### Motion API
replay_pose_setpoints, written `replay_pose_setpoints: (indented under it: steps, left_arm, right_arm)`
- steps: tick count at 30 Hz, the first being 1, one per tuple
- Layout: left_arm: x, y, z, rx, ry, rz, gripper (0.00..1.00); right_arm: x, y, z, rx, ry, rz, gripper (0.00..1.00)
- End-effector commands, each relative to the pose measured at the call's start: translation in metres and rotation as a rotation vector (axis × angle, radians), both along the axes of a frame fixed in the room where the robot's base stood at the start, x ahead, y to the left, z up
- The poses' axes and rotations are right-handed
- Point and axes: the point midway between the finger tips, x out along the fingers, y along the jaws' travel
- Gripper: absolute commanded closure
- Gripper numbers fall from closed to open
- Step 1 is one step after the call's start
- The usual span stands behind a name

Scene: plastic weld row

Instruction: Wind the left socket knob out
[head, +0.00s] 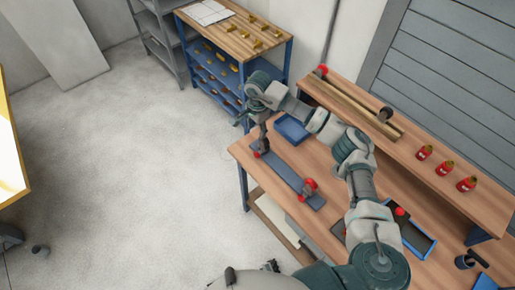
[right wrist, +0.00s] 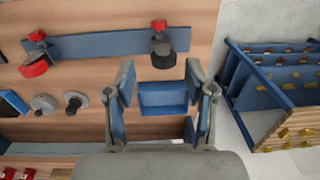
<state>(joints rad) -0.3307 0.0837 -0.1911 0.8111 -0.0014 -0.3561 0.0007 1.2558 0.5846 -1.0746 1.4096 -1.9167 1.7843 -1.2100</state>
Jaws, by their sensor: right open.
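A long blue-grey bar (head: 284,174) lies on the wooden workbench, with a socket at each end. The left socket knob (head: 257,154) is small and red, at the far left end. In the right wrist view it is the red knob (right wrist: 159,25) above a dark round socket (right wrist: 163,47). The other end carries a red knob (head: 309,185); there the wrist view shows a red wheel (right wrist: 34,67). My right gripper (head: 243,119) is above the bench's left end, close to the left socket. Its spread fingers (right wrist: 160,98) hold nothing. My left gripper does not show.
A blue tray (head: 291,129) sits behind the bar; it appears between my fingers in the wrist view, below them. A raised shelf (head: 420,140) carries rods and red bottles. A blue rack (head: 240,45) stands beyond. Open floor lies left of the bench.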

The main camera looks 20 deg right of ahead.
Motion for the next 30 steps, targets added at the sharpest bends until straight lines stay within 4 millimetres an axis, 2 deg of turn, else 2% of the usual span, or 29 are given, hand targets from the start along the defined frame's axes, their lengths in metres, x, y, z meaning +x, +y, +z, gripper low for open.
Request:
replay_pose_setpoints:
  steps: [1, 4, 8, 11, 24, 30]
  left_arm:
    - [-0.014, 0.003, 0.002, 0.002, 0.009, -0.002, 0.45]
    - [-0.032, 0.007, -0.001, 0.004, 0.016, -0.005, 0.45]
    - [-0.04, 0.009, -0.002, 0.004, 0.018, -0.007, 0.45]
    - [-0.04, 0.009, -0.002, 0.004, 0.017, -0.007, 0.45]
    - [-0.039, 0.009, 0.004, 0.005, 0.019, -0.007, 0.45]
    - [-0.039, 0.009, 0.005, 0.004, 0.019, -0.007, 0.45]
  right_arm:
    - [-0.001, 0.0, 0.007, 0.0, 0.002, 0.0, 0.45]
    - [-0.001, 0.0, 0.008, 0.0, 0.005, -0.001, 0.45]
    - [-0.001, 0.0, 0.002, -0.002, 0.008, -0.002, 0.45]
    - [-0.001, 0.0, -0.01, -0.001, 0.01, -0.003, 0.45]
    - [0.001, 0.001, -0.111, -0.001, 0.01, -0.002, 0.45]
    - [0.003, 0.002, -0.148, 0.0, 0.009, -0.003, 0.45]
